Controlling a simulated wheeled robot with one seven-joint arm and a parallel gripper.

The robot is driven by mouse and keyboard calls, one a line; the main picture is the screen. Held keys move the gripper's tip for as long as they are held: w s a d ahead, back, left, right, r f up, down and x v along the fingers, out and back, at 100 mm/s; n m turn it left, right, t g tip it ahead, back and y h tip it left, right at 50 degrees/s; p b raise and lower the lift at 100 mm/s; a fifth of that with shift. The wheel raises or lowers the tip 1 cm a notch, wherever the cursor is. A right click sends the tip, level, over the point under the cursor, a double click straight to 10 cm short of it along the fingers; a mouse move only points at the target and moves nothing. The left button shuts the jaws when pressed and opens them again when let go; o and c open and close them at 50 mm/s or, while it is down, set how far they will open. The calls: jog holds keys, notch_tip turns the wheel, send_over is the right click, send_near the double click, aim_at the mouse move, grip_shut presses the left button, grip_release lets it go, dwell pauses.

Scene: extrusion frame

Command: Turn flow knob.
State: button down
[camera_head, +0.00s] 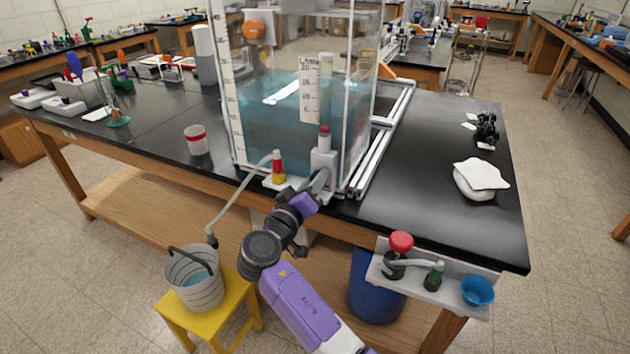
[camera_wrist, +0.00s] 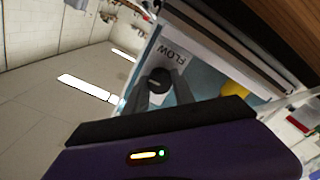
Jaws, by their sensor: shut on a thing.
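In the head view my gripper (camera_head: 318,184) is at the front of a white valve block (camera_head: 324,162), low on the front of the clear water tank (camera_head: 290,125). The knob is hidden there behind my gripper.
A red and yellow fitting (camera_head: 278,167) with a grey hose stands just left of my gripper. The hose runs down to a bucket (camera_head: 195,279) on a yellow stool (camera_head: 222,315). A white shelf (camera_head: 415,285) with a red knob (camera_head: 401,242) hangs at the right.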

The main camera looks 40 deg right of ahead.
jog(key=shift+n+p, duration=2.85)
jog(key=shift+n, duration=3.25)
jog(key=shift+f, duration=0.15)
jog(key=c, duration=1.1)
grip_release()
jog(key=shift+o, duration=0.2)
jog(key=b+v, duration=0.1)
jog(key=v, duration=0.7)
